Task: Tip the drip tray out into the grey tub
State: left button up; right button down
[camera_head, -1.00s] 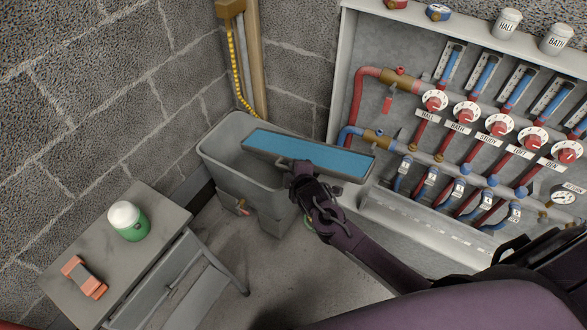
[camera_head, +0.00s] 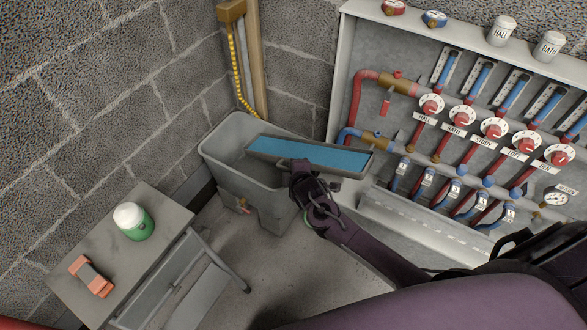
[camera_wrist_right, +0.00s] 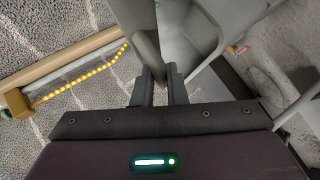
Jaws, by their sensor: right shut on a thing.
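The drip tray (camera_head: 338,173) is a long, shallow grey tray with blue liquid across its inside. It is held above the right part of the grey tub (camera_head: 238,186), looks close to level and reaches past the tub's right side. My right gripper (camera_head: 300,170) is shut on the tray's near long side. In the right wrist view the fingers (camera_wrist_right: 158,88) close on a grey edge of the tray (camera_wrist_right: 138,28). The tub stands on the floor in the corner, open at the top; its visible inside at the left looks empty. My left gripper is not in view.
A grey table (camera_head: 165,255) at the lower left carries a green jar with a white lid (camera_head: 133,222) and an orange object (camera_head: 91,277). A manifold cabinet (camera_head: 375,130) with red and blue pipes is at the right. A wooden post (camera_head: 256,60) stands behind the tub.

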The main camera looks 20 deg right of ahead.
jog(key=shift+r, duration=0.1)
dwell(0.3)
jog(key=shift+r+g+p, duration=0.1)
jog(key=shift+g+p, duration=0.3)
jog(key=shift+p, duration=0.55)
jog(key=shift+r+n+g+h+p, duration=0.3)
jog(key=shift+n+p, duration=0.1)
jog(key=shift+p, duration=0.45)
jog(key=shift+f, duration=0.15)
jog(key=shift+m+t+y+b, duration=0.9)
jog(key=shift+m+t+b, duration=0.3)
jog(key=shift+t+b, duration=0.85)
